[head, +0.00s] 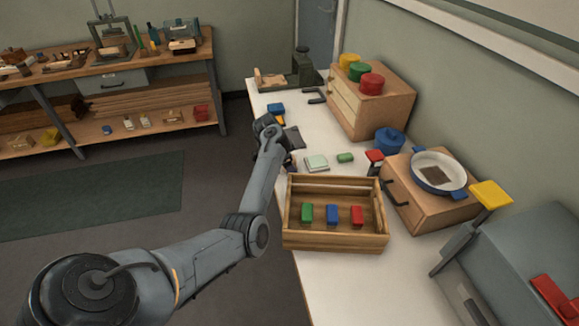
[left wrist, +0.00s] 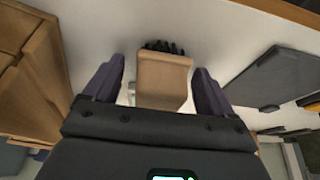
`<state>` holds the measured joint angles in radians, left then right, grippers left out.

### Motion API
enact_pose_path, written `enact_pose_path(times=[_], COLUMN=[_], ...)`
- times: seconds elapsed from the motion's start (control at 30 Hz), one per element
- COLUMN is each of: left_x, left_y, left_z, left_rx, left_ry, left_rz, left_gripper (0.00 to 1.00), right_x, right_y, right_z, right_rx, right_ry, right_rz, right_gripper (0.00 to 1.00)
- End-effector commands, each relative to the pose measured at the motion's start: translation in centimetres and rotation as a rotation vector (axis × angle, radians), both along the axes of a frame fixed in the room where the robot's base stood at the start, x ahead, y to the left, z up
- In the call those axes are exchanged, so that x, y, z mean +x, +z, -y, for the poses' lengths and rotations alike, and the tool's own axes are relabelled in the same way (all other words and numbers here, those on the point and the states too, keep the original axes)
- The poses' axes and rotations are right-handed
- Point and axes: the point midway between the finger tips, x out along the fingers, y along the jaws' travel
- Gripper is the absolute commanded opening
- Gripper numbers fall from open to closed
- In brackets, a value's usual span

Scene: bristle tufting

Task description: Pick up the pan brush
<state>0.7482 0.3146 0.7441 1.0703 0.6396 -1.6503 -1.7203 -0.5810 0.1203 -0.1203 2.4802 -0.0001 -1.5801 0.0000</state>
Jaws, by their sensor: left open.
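The pan brush, a tan wooden block (left wrist: 163,80) with a row of dark bristles at its far end, lies between the fingers of my left gripper (left wrist: 160,76) in the left wrist view. The gripper is open, with one purple finger on each side of the block. A gap shows on the left side; the right finger is very close, and I cannot tell if it touches. In the head view my left gripper (head: 278,134) is over the table's left edge, behind the crate, and mostly hides the brush. My right gripper is not in view.
A wooden crate (head: 335,240) with green, blue and red blocks stands in front of the gripper. A pale green pad (head: 316,162) and green block (head: 345,157) lie to its right. A dark flat plate (left wrist: 275,78) lies right of the brush. A white pan (head: 440,165) sits on a wooden box.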

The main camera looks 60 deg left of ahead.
Motion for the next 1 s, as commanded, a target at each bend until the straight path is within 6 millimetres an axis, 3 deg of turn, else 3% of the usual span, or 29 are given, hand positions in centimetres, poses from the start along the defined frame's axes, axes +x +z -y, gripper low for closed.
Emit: enact_pose_path(times=[0.07,0.43,0.77,1.0], left_x=[0.0,0.0,0.0,0.0], left_y=[0.0,0.0,0.2,1.7], left_z=[0.0,0.0,0.0,-0.1], left_rx=[0.000,-0.001,0.000,0.002], left_ry=[0.000,0.000,-0.001,-0.001], left_rz=[0.000,0.000,0.000,0.002], left_gripper=[0.82,0.25,0.23,0.23], right_x=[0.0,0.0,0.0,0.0], right_y=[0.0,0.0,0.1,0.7], right_z=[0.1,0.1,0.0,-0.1], right_rx=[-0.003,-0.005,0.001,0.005], right_ry=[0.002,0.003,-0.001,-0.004], right_rz=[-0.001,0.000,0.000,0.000], right_gripper=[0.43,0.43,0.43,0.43])
